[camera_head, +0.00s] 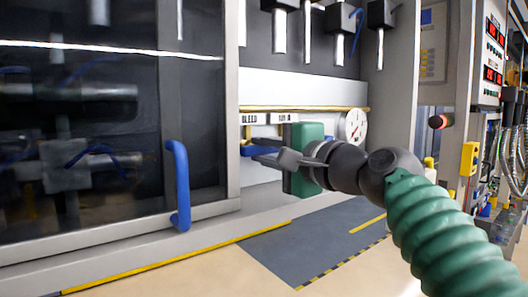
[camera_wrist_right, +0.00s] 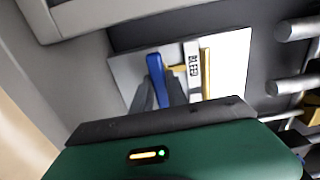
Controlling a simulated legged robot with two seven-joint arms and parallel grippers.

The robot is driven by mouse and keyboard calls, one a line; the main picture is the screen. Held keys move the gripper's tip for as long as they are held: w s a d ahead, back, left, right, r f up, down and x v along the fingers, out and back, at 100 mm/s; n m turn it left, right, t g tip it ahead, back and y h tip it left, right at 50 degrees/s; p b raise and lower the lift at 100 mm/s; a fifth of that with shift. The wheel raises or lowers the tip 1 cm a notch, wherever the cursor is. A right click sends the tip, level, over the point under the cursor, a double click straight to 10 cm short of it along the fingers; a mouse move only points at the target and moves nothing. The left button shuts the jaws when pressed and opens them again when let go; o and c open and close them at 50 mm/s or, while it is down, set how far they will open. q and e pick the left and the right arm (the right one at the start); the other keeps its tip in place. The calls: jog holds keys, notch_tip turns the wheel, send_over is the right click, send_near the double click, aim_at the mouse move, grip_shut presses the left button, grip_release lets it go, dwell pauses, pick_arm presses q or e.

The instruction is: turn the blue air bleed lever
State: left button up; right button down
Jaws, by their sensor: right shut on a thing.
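The blue air bleed lever (camera_wrist_right: 157,75) is on a white panel beside a label reading BLEED (camera_wrist_right: 193,60) in the right wrist view. In the head view a little blue of the lever (camera_head: 265,141) shows just under the BLEED label (camera_head: 249,119). My right gripper (camera_head: 258,155) reaches in from the right, and its grey fingers are shut on the lever. In the wrist view the fingers (camera_wrist_right: 160,99) lie on both sides of the lever's lower part and hide some of it. My left gripper is not in view.
A blue door handle (camera_head: 180,186) stands out from the dark glass door, left of my right gripper. A round gauge (camera_head: 355,126) sits right of the labels. Grey pipe ends (camera_wrist_right: 297,29) stick out at the right in the wrist view. The floor in front is clear.

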jog(key=shift+w+f, duration=0.1)
jog(key=shift+f, duration=0.2)
jog(key=c, duration=1.4)
grip_release()
jog(key=shift+o, duration=0.4)
jog(key=shift+w, duration=0.25)
jog(key=shift+a+r, duration=0.1)
jog(key=b+v, duration=0.7)
jog(key=v, duration=1)
jog(key=shift+w, duration=0.2)
